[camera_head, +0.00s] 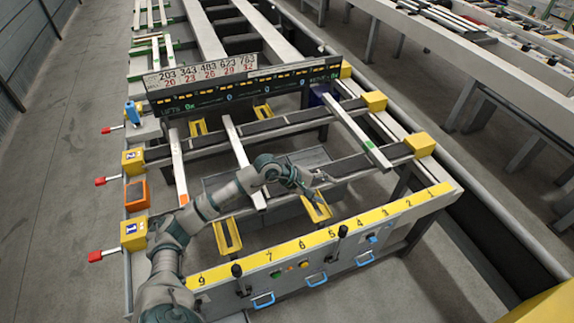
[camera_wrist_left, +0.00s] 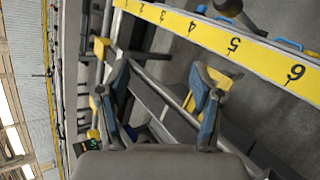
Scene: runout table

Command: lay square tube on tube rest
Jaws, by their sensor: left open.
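Three light square tubes lie across the dark cross rails in the head view: a left one (camera_head: 178,160), a middle one (camera_head: 237,148) and a right one (camera_head: 345,121) with a green band near its lower end. I cannot tell which is the task's tube. Yellow slotted rests stand between the rails, a front right one (camera_head: 318,209) and a front left one (camera_head: 228,236). My left gripper (camera_head: 312,186) is over the front right rest, right of the middle tube. In the left wrist view its fingers (camera_wrist_left: 163,105) are spread, with no tube held between them.
A yellow numbered strip (camera_head: 290,248) runs along the near edge, with black knobs and blue handles. A display board (camera_head: 243,88) stands across the table behind the tubes. Yellow blocks (camera_head: 420,144) sit along the right side. An orange box (camera_head: 136,192) is at left.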

